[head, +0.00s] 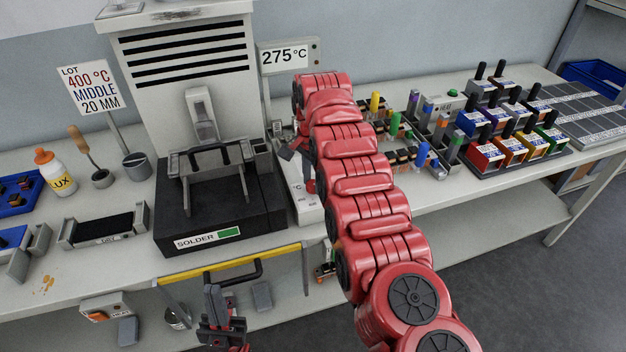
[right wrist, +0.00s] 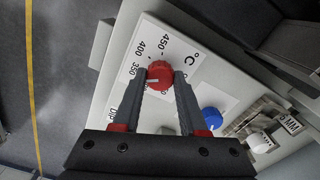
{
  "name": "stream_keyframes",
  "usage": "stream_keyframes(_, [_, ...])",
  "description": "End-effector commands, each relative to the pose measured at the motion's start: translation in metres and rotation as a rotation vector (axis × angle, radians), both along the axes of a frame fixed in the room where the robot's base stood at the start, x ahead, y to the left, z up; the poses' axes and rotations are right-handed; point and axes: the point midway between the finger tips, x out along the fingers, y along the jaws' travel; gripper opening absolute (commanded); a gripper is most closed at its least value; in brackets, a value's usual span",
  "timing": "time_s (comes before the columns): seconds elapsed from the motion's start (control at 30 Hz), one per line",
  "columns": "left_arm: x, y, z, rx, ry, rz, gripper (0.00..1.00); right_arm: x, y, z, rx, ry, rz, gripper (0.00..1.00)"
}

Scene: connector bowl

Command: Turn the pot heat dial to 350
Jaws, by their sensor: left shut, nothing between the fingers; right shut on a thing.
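The red heat dial (right wrist: 159,73) is on a white panel (right wrist: 185,50) marked °C, with 350, 400 and 450 printed around it. My right gripper (right wrist: 160,78) is shut on the red dial, one finger on each side. The dial's white mark points left, just below the 350 print; lower numbers are hidden by a finger. In the head view the display sign (head: 284,56) reads 275 °C. My right gripper (head: 300,150) is at the panel (head: 305,195) beside the solder pot (head: 220,215), partly hidden by my arm. My left gripper (head: 220,318) is shut and empty, low before the table.
A blue dial (right wrist: 208,119) and a white knob (right wrist: 260,142) sit near the red dial. A black handle (head: 235,272) is at the table's front. Colored connector bins (head: 485,155) stand at the right.

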Motion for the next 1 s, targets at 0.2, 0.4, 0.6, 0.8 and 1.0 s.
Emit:
stream_keyframes(0.2, [0.0, 0.0, -0.0001, 0.0, 0.0, 0.0, 0.0, 0.0004, -0.0002, 0.0004, 0.0, -0.001, -0.025, 0.0])
stream_keyframes(0.4, [0.0, 0.0, 0.0, 0.0, 0.0, 0.0, 0.0, 0.0004, -0.0002, 0.0005, 0.0, -0.001, -0.027, 0.0])
stream_keyframes(0.6, [0.0, 0.0, 0.0, 0.0, 0.0, 0.0, 0.0, 0.0004, -0.0002, 0.0005, 0.0, -0.001, -0.026, 0.53])
stream_keyframes(0.8, [0.0, 0.0, 0.0, 0.0, 0.0, 0.0, 0.0, 0.0002, -0.0001, 0.0003, 0.001, -0.001, -0.025, 0.72])
stream_keyframes(1.0, [0.0, 0.0, 0.0001, 0.0, 0.0, 0.0, 0.0, 0.0001, -0.0002, 0.0008, 0.0, 0.0, -0.025, 0.72])
